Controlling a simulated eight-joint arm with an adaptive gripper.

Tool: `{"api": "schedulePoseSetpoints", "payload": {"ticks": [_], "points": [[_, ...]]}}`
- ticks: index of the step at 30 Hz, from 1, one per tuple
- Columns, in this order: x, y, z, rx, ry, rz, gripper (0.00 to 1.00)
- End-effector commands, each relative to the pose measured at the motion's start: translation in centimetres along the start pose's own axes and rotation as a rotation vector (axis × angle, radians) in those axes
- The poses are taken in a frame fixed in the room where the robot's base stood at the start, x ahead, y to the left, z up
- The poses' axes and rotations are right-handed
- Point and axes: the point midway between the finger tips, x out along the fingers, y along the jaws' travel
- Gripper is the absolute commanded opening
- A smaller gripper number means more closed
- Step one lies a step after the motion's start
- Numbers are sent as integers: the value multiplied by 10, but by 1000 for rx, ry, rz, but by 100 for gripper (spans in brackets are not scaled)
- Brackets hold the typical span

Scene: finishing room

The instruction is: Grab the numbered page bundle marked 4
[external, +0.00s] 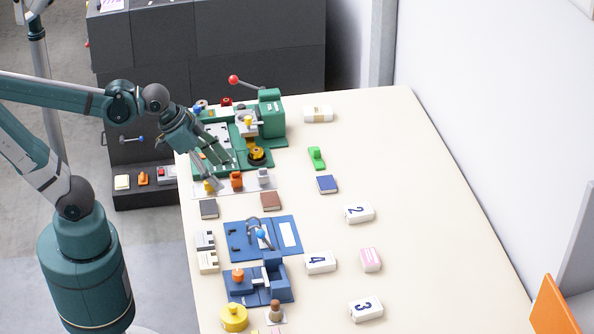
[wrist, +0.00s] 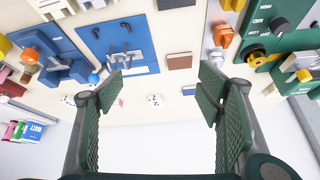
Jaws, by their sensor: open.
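The white page bundle marked 4 (external: 320,262) lies flat on the cream table in the external view, right of the blue fixtures. In the wrist view I cannot clearly pick it out; my left finger covers that area. A similar bundle marked 2 (external: 359,213) lies farther up the table, and one marked 3 (external: 366,309) lies nearer the bottom edge. My gripper (external: 217,170) is over the table's left side near the green machine, well apart from bundle 4. In the wrist view my gripper (wrist: 160,82) has its fingers wide apart with nothing between them.
The green machine (external: 270,120) with a red-knobbed lever stands at the back left. A blue panel (external: 240,242) and blue fixture (external: 278,280) lie left of bundle 4. A pink block (external: 371,260) is just right of it. The table's right side is clear.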

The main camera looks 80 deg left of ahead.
Motion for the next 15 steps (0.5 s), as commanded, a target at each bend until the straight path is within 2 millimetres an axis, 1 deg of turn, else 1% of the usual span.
{"api": "schedulePoseSetpoints", "payload": {"ticks": [1, 3, 15], "points": [[-1, 2, -10, 22, -7, 10, 66], [1, 6, -19, 54, -17, 23, 66], [16, 28, -68, 241, -71, 105, 66]]}}
